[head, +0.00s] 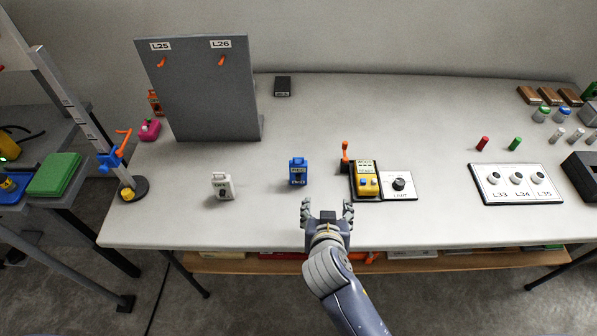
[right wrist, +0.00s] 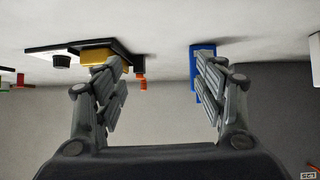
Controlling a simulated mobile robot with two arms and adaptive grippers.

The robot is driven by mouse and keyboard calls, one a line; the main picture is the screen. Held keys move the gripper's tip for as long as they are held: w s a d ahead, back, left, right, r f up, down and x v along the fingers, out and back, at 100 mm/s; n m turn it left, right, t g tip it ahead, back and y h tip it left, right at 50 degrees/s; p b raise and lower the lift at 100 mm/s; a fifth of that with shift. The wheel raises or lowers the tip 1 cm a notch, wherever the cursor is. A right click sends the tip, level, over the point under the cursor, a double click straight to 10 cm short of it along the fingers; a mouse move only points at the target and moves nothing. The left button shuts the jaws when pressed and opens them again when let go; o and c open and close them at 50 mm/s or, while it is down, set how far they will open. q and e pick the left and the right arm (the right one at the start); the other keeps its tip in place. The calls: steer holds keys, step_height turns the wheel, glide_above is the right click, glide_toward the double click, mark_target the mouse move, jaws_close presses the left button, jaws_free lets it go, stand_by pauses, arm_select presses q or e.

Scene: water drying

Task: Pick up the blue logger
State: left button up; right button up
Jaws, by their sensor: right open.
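The blue logger (head: 298,171) stands upright on the white table, left of centre, in the head view. In the right wrist view the blue logger (right wrist: 194,72) shows beyond the finger on the right side, partly hidden by it. My right gripper (head: 327,205) is open and empty at the table's front part, nearer to me than the logger and slightly to its right. Its two fingers also show in the right wrist view (right wrist: 160,85), with nothing between them. My left gripper is not in view.
A white device (head: 222,186) stands left of the logger. A yellow device (head: 367,182) on a black base and an orange lever (head: 345,152) stand close on its right. A grey panel (head: 205,90) rises behind. The table between gripper and logger is clear.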

mark_target(298, 168)
steer(key=w+a+t, duration=0.1)
steer(key=w+a, duration=0.1)
steer(key=w, duration=0.1)
steer(key=w+a+r, duration=0.1)
steer(key=w+a, duration=0.1)
steer(key=w+a+t+y, duration=0.1)
steer(key=w+a, duration=0.1)
steer(key=w, duration=0.1)
steer(key=shift+w+a+r+n+t+p, duration=0.3)
steer(key=shift+w, duration=0.25)
steer(key=shift+p+x, duration=0.6)
steer(key=shift+x, duration=1.8)
steer(key=shift+s+f, duration=0.1)
steer(key=shift+f, duration=0.05)
steer(key=c, duration=1.3)
